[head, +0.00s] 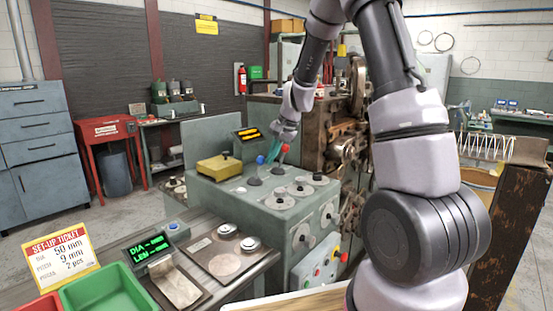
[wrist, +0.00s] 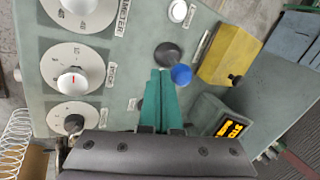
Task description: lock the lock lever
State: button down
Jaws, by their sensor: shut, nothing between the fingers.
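A lever with a blue ball knob (head: 260,160) stands on the top of the grey-green machine console. Its blue knob also shows in the wrist view (wrist: 181,74), beside a dark round base (wrist: 168,55). No readable label tells which is the lock lever. My gripper (head: 272,154) has teal fingers, shut and empty, with their tips close beside the blue knob (wrist: 161,72). I cannot tell whether they touch it.
A yellow box (head: 219,166) and an orange-lit display (head: 249,134) stand near the levers. A rusty machine (head: 345,140) rises behind on the right. A green bin (head: 103,287) and a set-up ticket (head: 62,258) are at lower left.

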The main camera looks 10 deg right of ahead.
jog(key=shift+a+r, duration=0.1)
dwell(0.3)
jog(key=shift+w+a+r+g+h, duration=0.35)
jog(key=shift+w+g, duration=0.1)
jog(key=shift+w, duration=0.1)
jog(key=shift+w+a+r+g+h, duration=0.25)
jog(key=shift+w+a+g+h, duration=0.1)
jog(key=shift+w+g, duration=0.15)
jog(key=w+a+g+h, duration=0.2)
jog(key=w+a, duration=0.1)
jog(key=w, duration=0.2)
jog(key=shift+w+a+r, duration=0.15)
jog(key=shift+a+r, duration=0.25)
jog(key=shift+r, duration=0.05)
jog(key=shift+w+a+g, duration=0.1)
jog(key=shift+a+g, duration=0.05)
jog(key=shift+g, duration=0.1)
jog(key=shift+r, duration=0.1)
